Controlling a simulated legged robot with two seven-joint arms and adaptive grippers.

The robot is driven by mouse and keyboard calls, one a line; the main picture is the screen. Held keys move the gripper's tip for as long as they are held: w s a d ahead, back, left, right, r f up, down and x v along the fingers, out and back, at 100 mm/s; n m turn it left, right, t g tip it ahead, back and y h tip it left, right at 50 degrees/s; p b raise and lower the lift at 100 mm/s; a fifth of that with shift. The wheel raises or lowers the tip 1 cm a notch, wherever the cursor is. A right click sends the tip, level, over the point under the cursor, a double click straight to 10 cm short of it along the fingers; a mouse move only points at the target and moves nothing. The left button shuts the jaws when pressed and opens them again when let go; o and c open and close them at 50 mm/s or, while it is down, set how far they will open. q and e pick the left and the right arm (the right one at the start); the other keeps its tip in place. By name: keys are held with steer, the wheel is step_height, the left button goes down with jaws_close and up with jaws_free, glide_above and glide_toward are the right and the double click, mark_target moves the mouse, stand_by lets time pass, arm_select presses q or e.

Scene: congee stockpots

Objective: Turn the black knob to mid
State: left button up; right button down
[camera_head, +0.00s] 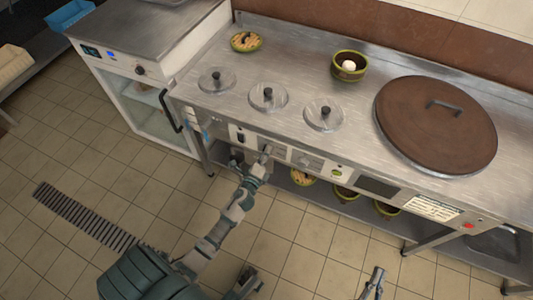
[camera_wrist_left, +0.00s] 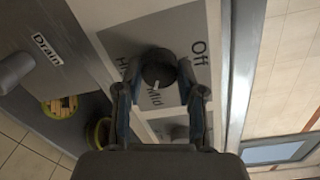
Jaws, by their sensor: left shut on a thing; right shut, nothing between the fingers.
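The black knob (camera_wrist_left: 158,67) sits on a grey panel with the labels Off, Mid and Hi around it. Its white pointer points down in the left wrist view, close to the Mid label (camera_wrist_left: 154,98). My left gripper (camera_wrist_left: 163,84) has one finger on each side of the knob and is shut on it. In the head view my left gripper (camera_head: 264,156) is at the counter's front panel and hides the knob. My right gripper (camera_head: 373,282) is shut and empty, low over the floor near the bottom edge of the head view.
The steel counter (camera_head: 305,75) carries three small round lids, a large brown lid (camera_head: 435,122) and a green bowl (camera_head: 348,67). Several bowls stand on the shelf below. A white cabinet (camera_head: 135,95) stands at left. A Drain label (camera_wrist_left: 46,49) is beside the panel.

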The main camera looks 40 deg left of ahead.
arm_select(q)
steer(key=o, duration=1.1)
steer(key=shift+a, duration=0.15)
steer(key=shift+o, duration=0.2)
steer(key=v, duration=1.2)
steer(key=shift+a+f, duration=0.1)
steer(key=shift+f, duration=0.05)
